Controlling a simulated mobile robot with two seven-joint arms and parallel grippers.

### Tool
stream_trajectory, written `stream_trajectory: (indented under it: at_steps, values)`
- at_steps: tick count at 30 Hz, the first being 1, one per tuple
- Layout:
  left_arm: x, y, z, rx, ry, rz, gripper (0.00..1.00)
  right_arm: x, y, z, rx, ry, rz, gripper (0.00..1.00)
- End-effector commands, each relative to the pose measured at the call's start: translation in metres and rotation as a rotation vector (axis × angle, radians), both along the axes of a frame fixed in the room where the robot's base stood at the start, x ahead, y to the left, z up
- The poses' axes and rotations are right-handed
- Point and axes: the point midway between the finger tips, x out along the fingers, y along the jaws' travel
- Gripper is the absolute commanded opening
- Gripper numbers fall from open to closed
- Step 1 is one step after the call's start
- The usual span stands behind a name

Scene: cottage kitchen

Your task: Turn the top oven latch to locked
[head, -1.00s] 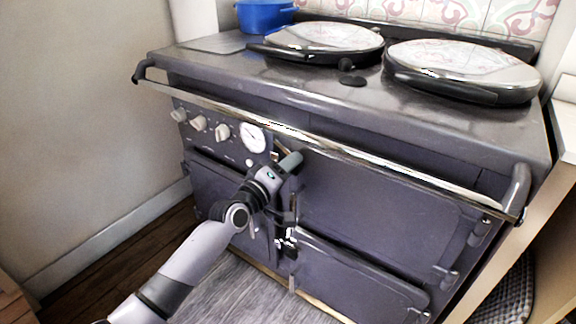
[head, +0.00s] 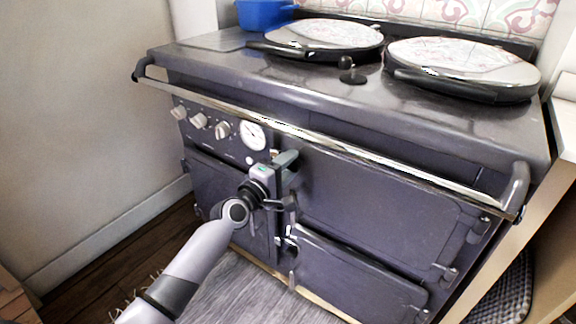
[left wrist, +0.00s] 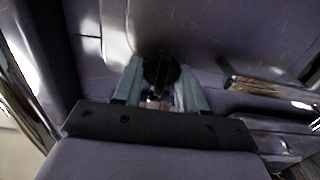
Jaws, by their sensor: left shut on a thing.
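My left gripper (head: 286,164) is at the front of the dark grey range cooker, by the upper left corner of the large top oven door (head: 372,205). In the left wrist view its two pale fingers (left wrist: 160,68) stand either side of a dark round latch part (left wrist: 160,72) and are shut on it. The gripper hides most of this top latch in the head view, so its turn angle is hard to tell. My right gripper is in neither current view.
A chrome rail (head: 325,146) runs across the cooker front above the gripper. A lower latch (head: 288,243) is below it. Knobs (head: 199,121) and a round dial (head: 252,135) are to the left. Open floor (head: 235,295) lies in front.

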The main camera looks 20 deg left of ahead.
Motion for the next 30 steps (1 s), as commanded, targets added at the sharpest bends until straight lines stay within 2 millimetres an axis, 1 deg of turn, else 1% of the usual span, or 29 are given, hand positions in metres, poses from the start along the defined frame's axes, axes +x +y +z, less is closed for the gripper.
stream_trajectory:
  at_steps: [8, 9, 11, 19, 22, 26, 30]
  values:
    - [0.0, 0.0, 0.001, -0.009, 0.0, 0.001, 0.0, 0.0, 0.0, 0.0, 0.0, 0.001, 0.0, 0.35]
    - [0.0, 0.0, 0.001, -0.009, 0.0, 0.001, 0.48, 0.0, 0.0, 0.0, 0.0, 0.001, 0.0, 0.35]
    - [0.0, 0.0, 0.001, -0.009, 0.0, 0.0, 0.67, 0.0, 0.0, 0.0, 0.0, 0.001, 0.0, 0.35]
    - [0.0, 0.0, 0.0, -0.005, 0.001, 0.0, 0.67, 0.0, 0.0, 0.0, 0.0, 0.001, 0.0, 0.35]
    - [-0.003, 0.001, 0.0, -0.005, 0.002, 0.0, 0.67, 0.0, 0.0, 0.002, 0.001, 0.0, -0.001, 0.35]
    - [-0.014, 0.005, 0.0, -0.004, 0.004, 0.001, 0.67, 0.0, -0.001, 0.006, 0.003, 0.0, -0.003, 0.35]
    - [-0.033, 0.012, 0.001, -0.004, 0.004, 0.001, 0.67, -0.002, -0.004, 0.006, 0.001, 0.01, -0.012, 0.35]
